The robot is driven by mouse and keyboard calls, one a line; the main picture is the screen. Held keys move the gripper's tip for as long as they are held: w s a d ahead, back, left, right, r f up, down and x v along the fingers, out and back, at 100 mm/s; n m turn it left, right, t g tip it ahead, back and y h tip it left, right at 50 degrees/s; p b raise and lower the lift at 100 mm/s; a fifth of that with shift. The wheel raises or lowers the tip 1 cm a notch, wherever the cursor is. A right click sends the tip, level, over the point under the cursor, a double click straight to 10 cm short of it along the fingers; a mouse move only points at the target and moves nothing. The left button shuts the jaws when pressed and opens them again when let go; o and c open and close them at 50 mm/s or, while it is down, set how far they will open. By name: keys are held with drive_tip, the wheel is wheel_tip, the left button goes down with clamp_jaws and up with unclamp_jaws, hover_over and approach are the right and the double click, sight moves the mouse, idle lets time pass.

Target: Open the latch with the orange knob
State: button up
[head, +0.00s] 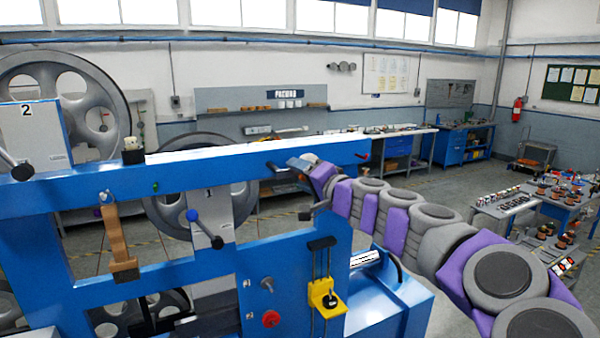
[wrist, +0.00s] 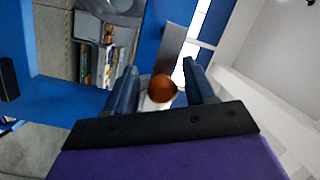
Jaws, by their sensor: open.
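The orange knob (wrist: 162,88) shows in the wrist view as a round, brownish-orange ball. A grey metal strip (wrist: 171,48), which may be part of the latch, lies just beyond it. My gripper (wrist: 160,67) is open, with one dark finger on each side of the knob. Gaps show between the knob and both fingers, and I cannot tell how deep it sits between them. In the head view my gripper (head: 300,163) is at the blue frame's upper beam, right of its middle.
The blue frame (head: 90,192) spans the left and middle of the head view. It carries a black lever (head: 15,167), a blue-knobbed lever (head: 204,226), a wooden handle (head: 119,244), a yellow bracket (head: 326,298) and a red button (head: 271,319). Large grey pulleys (head: 98,85) stand behind.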

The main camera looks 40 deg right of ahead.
drive_tip(key=shift+w, duration=0.35)
